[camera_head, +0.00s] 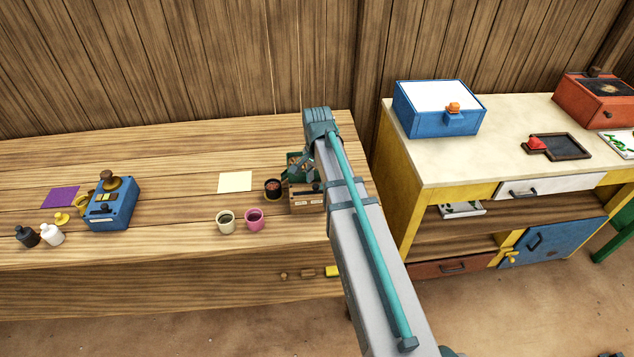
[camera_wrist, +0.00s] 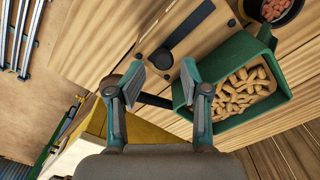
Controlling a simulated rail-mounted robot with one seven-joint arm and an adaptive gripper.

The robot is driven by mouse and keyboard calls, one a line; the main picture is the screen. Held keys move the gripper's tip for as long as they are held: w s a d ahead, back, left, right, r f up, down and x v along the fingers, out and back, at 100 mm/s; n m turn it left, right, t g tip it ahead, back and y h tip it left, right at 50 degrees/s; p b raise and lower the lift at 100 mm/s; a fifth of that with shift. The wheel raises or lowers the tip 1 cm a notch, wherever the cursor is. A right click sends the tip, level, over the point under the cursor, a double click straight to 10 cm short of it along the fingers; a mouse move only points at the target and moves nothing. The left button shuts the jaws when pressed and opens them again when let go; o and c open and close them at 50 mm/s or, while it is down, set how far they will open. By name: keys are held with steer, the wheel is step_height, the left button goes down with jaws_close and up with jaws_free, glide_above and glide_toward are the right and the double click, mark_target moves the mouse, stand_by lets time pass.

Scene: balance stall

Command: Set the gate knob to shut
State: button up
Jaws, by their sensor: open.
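A wooden box with a green hopper (camera_head: 296,180) stands at the right end of the wooden bench, partly behind my arm. In the wrist view the green hopper (camera_wrist: 244,48) holds peanuts (camera_wrist: 240,90). Beside it, the wooden top (camera_wrist: 205,45) carries a long dark bar (camera_wrist: 188,27) ending at a round dark part (camera_wrist: 163,59), which may be the gate knob; its setting is unclear. My gripper (camera_wrist: 166,72) is open, its fingers over the near edge of the box beside the hopper. Another dark bar (camera_wrist: 155,99) shows between the fingers; I cannot tell whether they touch it.
A bowl of reddish pieces (camera_head: 273,188), a cream cup (camera_head: 226,222) and a pink cup (camera_head: 255,219) stand left of the box. A blue box with a brown knob (camera_head: 112,203) is farther left. A yellow-sided cabinet (camera_head: 405,180) stands to the right.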

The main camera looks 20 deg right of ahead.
mark_target(317, 185)
steer(key=shift+w+r, duration=0.1)
steer(key=shift+r, duration=3.1)
